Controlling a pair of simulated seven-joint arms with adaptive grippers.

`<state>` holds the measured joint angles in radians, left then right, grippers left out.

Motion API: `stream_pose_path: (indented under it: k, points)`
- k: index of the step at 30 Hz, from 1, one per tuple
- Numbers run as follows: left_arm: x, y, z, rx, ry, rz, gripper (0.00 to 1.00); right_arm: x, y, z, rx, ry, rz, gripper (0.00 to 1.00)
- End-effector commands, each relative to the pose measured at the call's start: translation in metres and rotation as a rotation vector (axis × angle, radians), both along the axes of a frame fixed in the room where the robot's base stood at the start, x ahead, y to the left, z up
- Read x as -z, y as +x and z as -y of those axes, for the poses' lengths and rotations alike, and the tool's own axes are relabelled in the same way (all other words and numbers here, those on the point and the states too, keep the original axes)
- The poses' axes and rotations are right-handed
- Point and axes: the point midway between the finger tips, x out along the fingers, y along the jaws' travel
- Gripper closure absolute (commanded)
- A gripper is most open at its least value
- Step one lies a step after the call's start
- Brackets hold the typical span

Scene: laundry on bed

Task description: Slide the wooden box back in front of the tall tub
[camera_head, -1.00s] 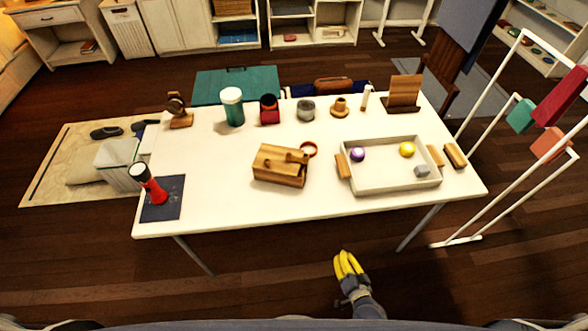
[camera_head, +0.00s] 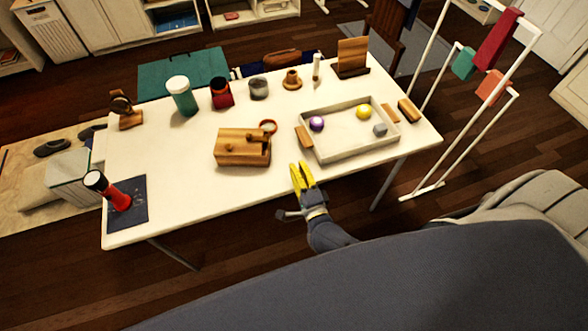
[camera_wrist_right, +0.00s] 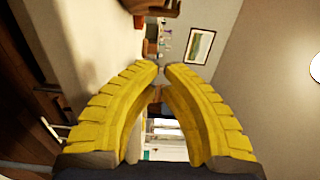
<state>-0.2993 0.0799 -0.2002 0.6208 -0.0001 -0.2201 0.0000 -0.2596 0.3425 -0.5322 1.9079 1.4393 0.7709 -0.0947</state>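The wooden box (camera_head: 243,150), brown with a small knob on its side, sits on the white table left of the tray. The tall tub (camera_head: 182,96), teal with a white lid, stands farther back and to the left, apart from the box. My right gripper (camera_head: 301,165), with yellow fingers, is at the table's front edge, right of and nearer than the box. In the right wrist view its fingertips (camera_wrist_right: 161,66) are close together with a narrow gap and nothing between them. My left gripper is not in view.
A grey tray (camera_head: 345,151) with balls lies right of the box. The tabletop left of the box is clear.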

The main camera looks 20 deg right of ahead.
Motion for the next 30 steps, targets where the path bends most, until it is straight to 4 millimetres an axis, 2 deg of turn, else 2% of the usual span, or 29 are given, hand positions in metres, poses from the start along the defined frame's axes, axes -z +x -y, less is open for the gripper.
stream_pose_path:
  k: [3,12,21,30]
  points:
    - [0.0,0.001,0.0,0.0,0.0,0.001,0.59,-0.001,0.023,0.001,0.0,-0.002,0.003,1.0]
    - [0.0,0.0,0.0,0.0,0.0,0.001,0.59,0.0,0.074,0.004,0.0,-0.002,0.002,1.0]
    - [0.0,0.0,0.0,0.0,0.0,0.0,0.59,0.0,0.096,-0.017,-0.001,-0.001,0.001,1.0]
    - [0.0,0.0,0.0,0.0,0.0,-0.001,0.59,0.001,0.101,-0.023,-0.001,-0.003,-0.001,1.0]
